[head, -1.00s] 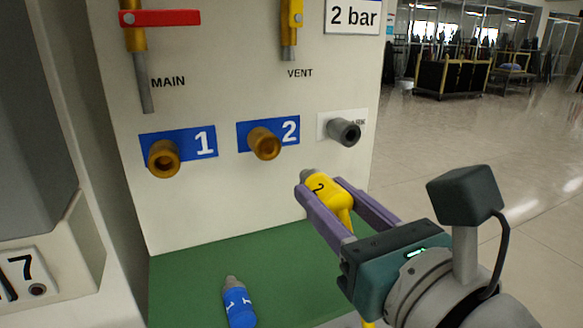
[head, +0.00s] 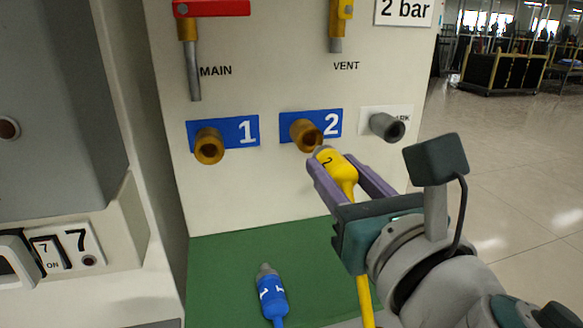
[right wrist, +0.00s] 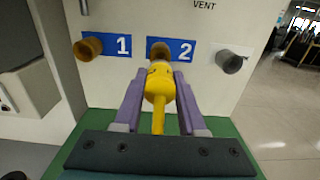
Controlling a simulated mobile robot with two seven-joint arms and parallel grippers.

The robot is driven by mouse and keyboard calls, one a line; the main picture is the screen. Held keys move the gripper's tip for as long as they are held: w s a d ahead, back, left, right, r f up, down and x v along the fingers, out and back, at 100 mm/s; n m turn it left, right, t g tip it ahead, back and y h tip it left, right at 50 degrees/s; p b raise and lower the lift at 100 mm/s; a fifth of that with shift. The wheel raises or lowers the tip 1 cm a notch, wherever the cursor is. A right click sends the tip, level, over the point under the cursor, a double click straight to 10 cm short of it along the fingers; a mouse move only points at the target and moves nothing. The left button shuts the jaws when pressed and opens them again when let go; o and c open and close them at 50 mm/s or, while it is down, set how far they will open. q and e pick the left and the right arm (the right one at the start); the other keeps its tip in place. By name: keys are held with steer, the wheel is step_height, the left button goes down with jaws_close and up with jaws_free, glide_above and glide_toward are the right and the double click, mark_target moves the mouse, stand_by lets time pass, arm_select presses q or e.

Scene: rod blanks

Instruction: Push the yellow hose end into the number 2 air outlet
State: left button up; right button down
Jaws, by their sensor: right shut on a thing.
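The yellow hose end (head: 337,168), marked 2, is held between the purple fingers of my right gripper (head: 340,178). Its grey tip points up at the brass number 2 air outlet (head: 306,135) and lies just below and right of it in the head view. In the right wrist view the yellow hose end (right wrist: 159,82) stands in front of the number 2 outlet (right wrist: 159,50) and overlaps its lower part. I cannot tell whether the tip touches the outlet. The yellow hose (head: 365,300) hangs down below the gripper. My left gripper is not in view.
The brass number 1 outlet (head: 209,146) is to the left and a grey outlet (head: 387,127) to the right. A blue hose end (head: 270,293), marked 1, lies on the green surface (head: 225,265). A red-handled valve (head: 210,8) and a yellow valve (head: 340,20) are above.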

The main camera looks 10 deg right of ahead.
mark_target(321, 152)
steer(key=shift+w, duration=0.85)
stand_by(0.9)
steer(key=shift+w, duration=0.9)
steer(key=shift+w+a, duration=0.1)
steer(key=shift+w, duration=0.65)
steer(key=shift+c, duration=2)
jaws_free()
steer(key=shift+w, duration=0.15)
